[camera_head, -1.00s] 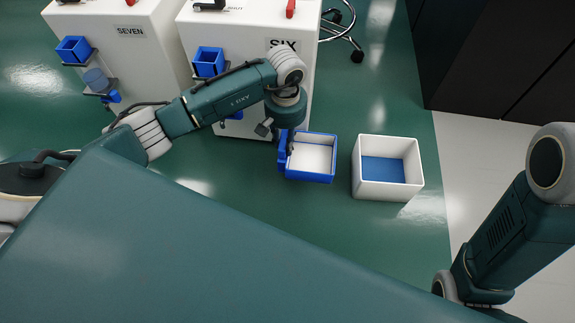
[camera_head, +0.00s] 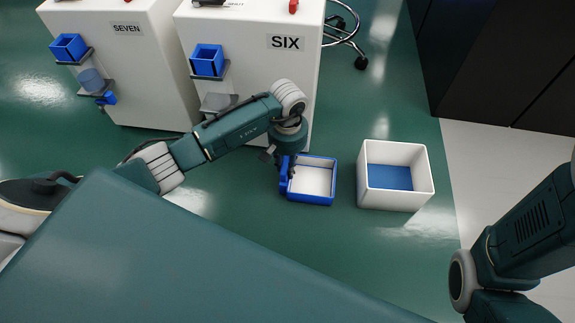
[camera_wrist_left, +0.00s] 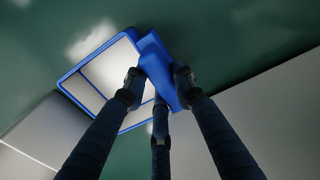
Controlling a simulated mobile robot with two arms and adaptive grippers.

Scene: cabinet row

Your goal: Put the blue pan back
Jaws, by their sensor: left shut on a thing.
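The blue pan (camera_head: 312,201) is a square box with blue walls and a pale inside, at the middle of the head view. My left gripper (camera_head: 286,172) is shut on the blue handle block at the pan's left side. In the left wrist view the fingers of the left gripper (camera_wrist_left: 158,86) close around the blue handle of the pan (camera_wrist_left: 72,76), whose open inside shows. The pan looks roughly level; its height over the floor is hard to tell. My right arm shows at the right edge of the head view, but its gripper is out of view.
White cabinet SIX (camera_head: 285,75) stands behind the pan, with a blue bin (camera_head: 207,60) on its side. Cabinet SEVEN (camera_head: 150,70) is left of it, with a similar blue bin (camera_head: 68,46). A white box with a blue bottom (camera_head: 395,200) is right of the pan. Dark cabinets (camera_head: 490,60) stand back right.

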